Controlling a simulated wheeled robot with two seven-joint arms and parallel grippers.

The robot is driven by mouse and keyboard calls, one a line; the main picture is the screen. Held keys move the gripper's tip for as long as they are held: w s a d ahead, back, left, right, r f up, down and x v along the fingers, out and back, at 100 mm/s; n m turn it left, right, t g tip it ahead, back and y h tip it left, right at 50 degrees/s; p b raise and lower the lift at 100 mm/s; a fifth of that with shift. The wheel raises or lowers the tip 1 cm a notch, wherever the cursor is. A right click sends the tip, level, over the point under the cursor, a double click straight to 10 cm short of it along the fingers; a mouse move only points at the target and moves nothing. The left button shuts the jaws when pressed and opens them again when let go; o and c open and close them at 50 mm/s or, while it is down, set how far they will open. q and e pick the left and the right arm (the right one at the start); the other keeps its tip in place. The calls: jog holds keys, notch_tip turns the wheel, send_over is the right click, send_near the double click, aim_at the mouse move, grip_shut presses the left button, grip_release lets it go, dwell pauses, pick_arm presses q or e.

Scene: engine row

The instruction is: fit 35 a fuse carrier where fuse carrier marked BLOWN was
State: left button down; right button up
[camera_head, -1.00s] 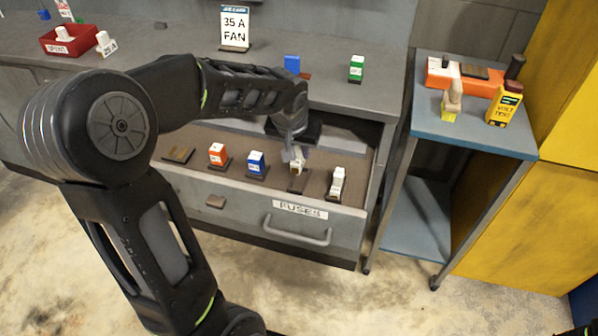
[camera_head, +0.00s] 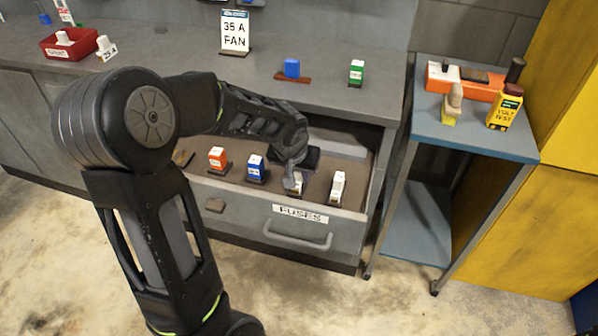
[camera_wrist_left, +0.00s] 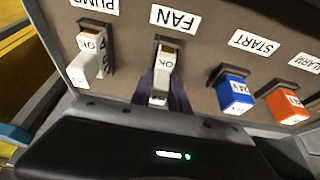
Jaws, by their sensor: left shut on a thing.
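My left gripper (camera_head: 294,178) reaches down into the open drawer, shut on a white fuse carrier (camera_wrist_left: 162,82) marked OK. In the left wrist view its fingers (camera_wrist_left: 163,98) flank the carrier, which stands at the dark socket below the FAN label (camera_wrist_left: 175,20). I cannot tell whether it is fully seated. In the head view the arm mostly hides this carrier (camera_head: 298,188). Another white carrier (camera_wrist_left: 90,55) marked OK stands at the PUMP label (camera_wrist_left: 97,4). A sign (camera_head: 235,32) on the counter reads 35 A FAN. My right gripper is out of view.
Blue (camera_head: 255,167) and orange (camera_head: 217,158) carriers stand left in the drawer (camera_head: 230,190). The counter holds a red bin (camera_head: 57,49) with a white carrier, a 25 A carrier (camera_head: 104,47), and blue (camera_head: 292,67) and green (camera_head: 356,72) blocks. A cart (camera_head: 470,135) holds a yellow tester (camera_head: 505,108).

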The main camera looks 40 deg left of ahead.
pick_arm(q)
jog(key=shift+f, duration=0.15)
jog(key=c, duration=1.3)
grip_release()
jog(key=shift+o, duration=0.2)
jog(key=shift+r, duration=0.4)
jog(key=v, duration=1.1)
jog(key=shift+s+r+p, duration=0.2)
jog(key=shift+p, duration=0.25)
jog(key=shift+d, duration=0.1)
